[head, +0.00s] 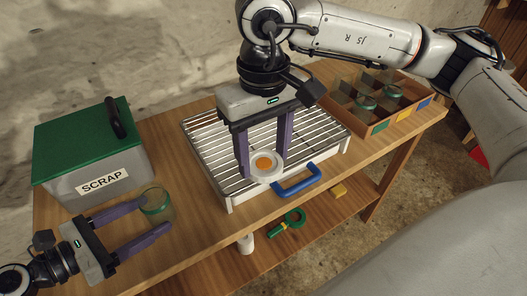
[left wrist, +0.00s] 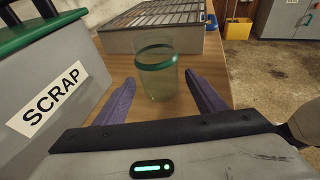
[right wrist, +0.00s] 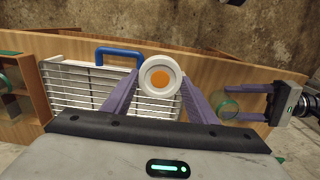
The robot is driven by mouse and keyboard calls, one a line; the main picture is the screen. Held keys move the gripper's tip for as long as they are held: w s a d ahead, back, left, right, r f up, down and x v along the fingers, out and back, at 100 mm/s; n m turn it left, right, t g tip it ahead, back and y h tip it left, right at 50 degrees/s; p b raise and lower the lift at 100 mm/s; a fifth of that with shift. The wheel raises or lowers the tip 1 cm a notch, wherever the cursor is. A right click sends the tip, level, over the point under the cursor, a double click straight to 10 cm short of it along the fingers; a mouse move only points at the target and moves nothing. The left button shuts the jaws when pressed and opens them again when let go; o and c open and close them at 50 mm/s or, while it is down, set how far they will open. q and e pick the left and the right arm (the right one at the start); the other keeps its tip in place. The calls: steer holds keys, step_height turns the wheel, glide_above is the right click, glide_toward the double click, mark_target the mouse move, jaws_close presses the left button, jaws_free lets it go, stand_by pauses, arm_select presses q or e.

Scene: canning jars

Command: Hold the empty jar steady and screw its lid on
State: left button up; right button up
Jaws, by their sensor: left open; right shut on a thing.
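The empty clear glass jar (head: 156,208) with a green band near its top stands upright on the wooden bench, beside the scrap bin. It also shows in the left wrist view (left wrist: 156,85). My left gripper (head: 155,219) is open, its purple fingers pointing at the jar, with the jar at or just beyond the fingertips; I cannot tell whether they touch. My right gripper (head: 264,162) is shut on the white lid (head: 256,175) with an orange centre, over the front of the wire rack. The lid also shows between the fingertips in the right wrist view (right wrist: 147,77).
The grey scrap bin (head: 72,180) with a green top stands at the left. The wire rack (head: 207,150) with a blue handle (head: 298,183) fills the middle. A divided crate (head: 377,130) holding green-banded jars stands at the right. A green-and-yellow object (head: 292,219) lies on the lower shelf.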

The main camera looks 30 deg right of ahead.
arm_select(q)
steer(key=shift+x, duration=1.3)
arm_select(e)
steer(key=shift+r, duration=0.3)
arm_select(q)
steer(key=shift+r, duration=0.1)
steer(key=c, duration=0.8)
steer(key=shift+c, duration=0.2)
arm_select(e)
steer(key=w+a, duration=0.5)
steer(key=a, duration=0.5)
steer(key=w+a, duration=0.5)
steer(key=a, duration=0.6)
steer(key=shift+w+d+f, duration=0.1)
steer(key=shift+d+f, duration=0.05)
steer(key=shift+f, duration=1.05)
steer(key=shift+d+f, duration=0.1)
steer(key=shift+f, duration=1.05)
